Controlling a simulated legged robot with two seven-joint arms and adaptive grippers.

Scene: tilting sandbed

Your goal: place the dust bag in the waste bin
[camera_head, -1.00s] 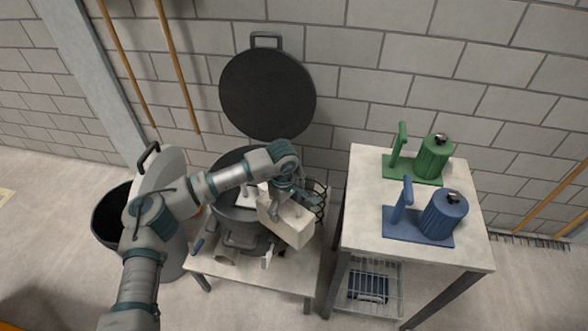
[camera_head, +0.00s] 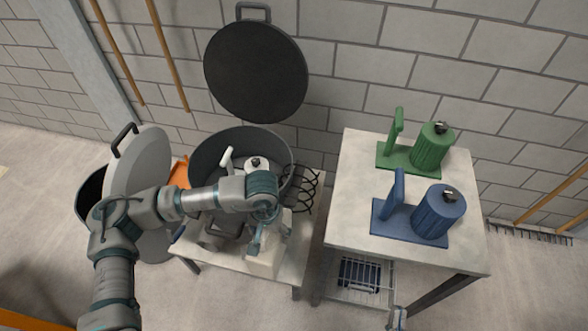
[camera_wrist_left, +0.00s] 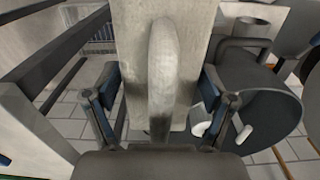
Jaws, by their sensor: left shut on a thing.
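The dust bag (camera_head: 264,258) is a pale beige block with a grey loop handle (camera_wrist_left: 162,65). My left gripper (camera_head: 268,222) is shut on it. In the left wrist view the fingers flank the handle and bag. The bag is held over the front of the low table. The waste bin (camera_head: 88,200) stands on the floor at the left, dark inside, its grey lid (camera_head: 140,165) tipped up beside the opening. My arm hides part of it. A small grey piece at the bottom edge looks like my right gripper (camera_head: 398,318); its jaws cannot be made out.
A large dark drum (camera_head: 215,150) with its round lid (camera_head: 256,70) raised sits on the low table (camera_head: 290,255) behind the bag, a white-and-dark part inside. A black wire rack (camera_head: 303,185) is beside it. A taller table (camera_head: 352,200) at right holds green and blue devices.

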